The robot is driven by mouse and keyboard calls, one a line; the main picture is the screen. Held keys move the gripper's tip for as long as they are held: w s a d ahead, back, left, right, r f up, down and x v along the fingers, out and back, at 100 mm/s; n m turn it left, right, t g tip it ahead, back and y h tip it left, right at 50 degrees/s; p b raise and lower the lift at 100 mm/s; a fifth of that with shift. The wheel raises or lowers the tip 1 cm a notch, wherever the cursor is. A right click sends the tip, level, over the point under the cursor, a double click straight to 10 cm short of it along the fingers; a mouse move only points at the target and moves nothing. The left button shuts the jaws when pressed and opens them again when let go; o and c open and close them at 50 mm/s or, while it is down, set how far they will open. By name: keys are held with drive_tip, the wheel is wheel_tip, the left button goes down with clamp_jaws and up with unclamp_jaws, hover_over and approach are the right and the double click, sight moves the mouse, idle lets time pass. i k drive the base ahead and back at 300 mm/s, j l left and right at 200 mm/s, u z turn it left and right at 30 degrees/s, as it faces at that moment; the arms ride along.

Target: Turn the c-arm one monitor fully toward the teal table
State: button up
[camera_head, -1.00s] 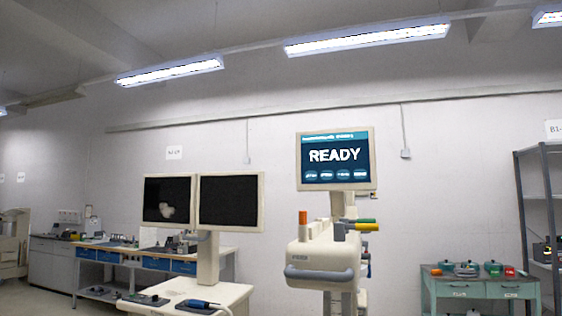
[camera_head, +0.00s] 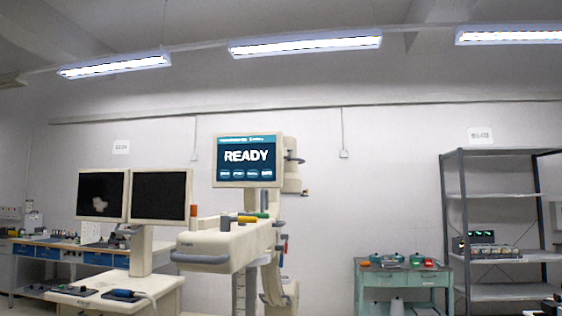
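A cream-framed monitor (camera_head: 246,160) showing "READY" stands on top of a cream C-arm cart (camera_head: 217,246) near the middle of the view. Its screen faces me, turned a little to one side. A two-screen monitor cart stands to the left, with one screen (camera_head: 101,194) showing a pale grey image and the other screen (camera_head: 159,196) dark. The teal table (camera_head: 403,278) is at the right against the back wall, with several small green and red items on it. My gripper is not in view.
A grey metal shelf (camera_head: 451,225) stands right of the teal table, with a dark device (camera_head: 484,246) on it. A workbench (camera_head: 62,249) with blue drawers is at the far left. Floor is barely visible.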

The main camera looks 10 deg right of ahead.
sight(251, 162)
drive_tip(key=i+l, duration=0.95)
drive_tip(key=l, duration=0.15)
drive_tip(key=i+l, duration=1)
